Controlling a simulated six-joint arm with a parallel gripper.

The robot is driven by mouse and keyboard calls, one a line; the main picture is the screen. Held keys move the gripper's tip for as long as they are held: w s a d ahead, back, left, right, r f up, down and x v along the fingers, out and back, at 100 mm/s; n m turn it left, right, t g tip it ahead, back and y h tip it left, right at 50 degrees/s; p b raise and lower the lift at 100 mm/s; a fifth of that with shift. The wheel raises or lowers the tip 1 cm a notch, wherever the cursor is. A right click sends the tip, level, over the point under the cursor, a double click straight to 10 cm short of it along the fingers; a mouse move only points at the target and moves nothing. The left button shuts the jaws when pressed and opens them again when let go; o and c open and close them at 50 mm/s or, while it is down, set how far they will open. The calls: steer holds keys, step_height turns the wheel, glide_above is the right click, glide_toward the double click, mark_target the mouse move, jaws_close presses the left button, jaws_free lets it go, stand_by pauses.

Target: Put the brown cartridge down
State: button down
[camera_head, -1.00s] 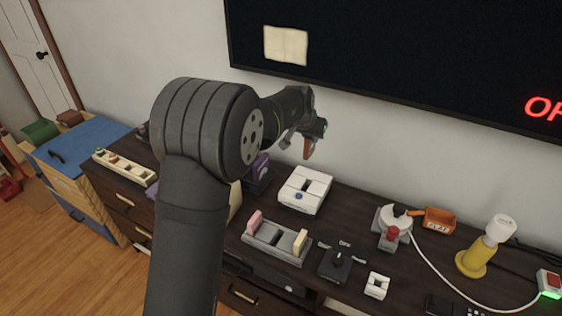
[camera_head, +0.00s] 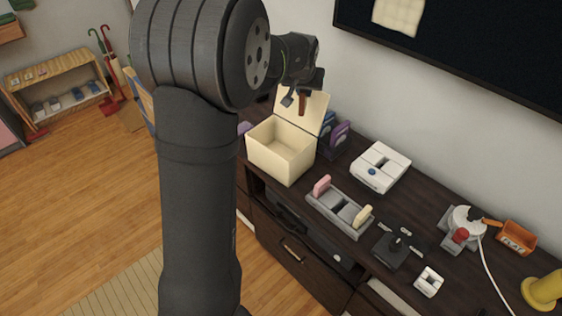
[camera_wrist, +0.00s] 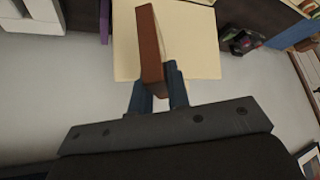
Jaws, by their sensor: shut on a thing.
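The brown cartridge (camera_head: 302,104) is in my gripper (camera_head: 294,98), which shows in the head view beside my dark wrist. In the wrist view the brown cartridge (camera_wrist: 151,48) stands out from between the blue fingers of my gripper (camera_wrist: 158,88), which is shut on it. In the head view it appears in front of the raised lid of an open cream box (camera_head: 282,158), above the box's opening. A cream surface (camera_wrist: 195,40) lies behind the cartridge in the wrist view. The gap between cartridge and box cannot be judged, and the box's inside looks empty where visible.
Purple cases (camera_head: 338,136) stand right of the box. A white console (camera_head: 380,167), a grey holder with pink and cream cartridges (camera_head: 340,208), a joystick (camera_head: 397,248) and an orange bin (camera_head: 516,237) crowd the dark cabinet. The wall and screen (camera_head: 460,55) are behind.

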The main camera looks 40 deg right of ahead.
steer(key=w+a+f+m, duration=0.1)
steer(key=w+a+f, duration=0.1)
steer(key=w+f, duration=0.6)
glide_above(277, 151)
steer(key=shift+g, duration=0.3)
steer(key=shift+f, duration=7.65)
steer(key=shift+s+f, duration=0.1)
steer(key=shift+f, duration=0.05)
steer(key=c, duration=1.4)
jaws_free()
steer(key=shift+o, duration=0.2)
steer(key=v, duration=1.2)
steer(key=shift+a, duration=0.2)
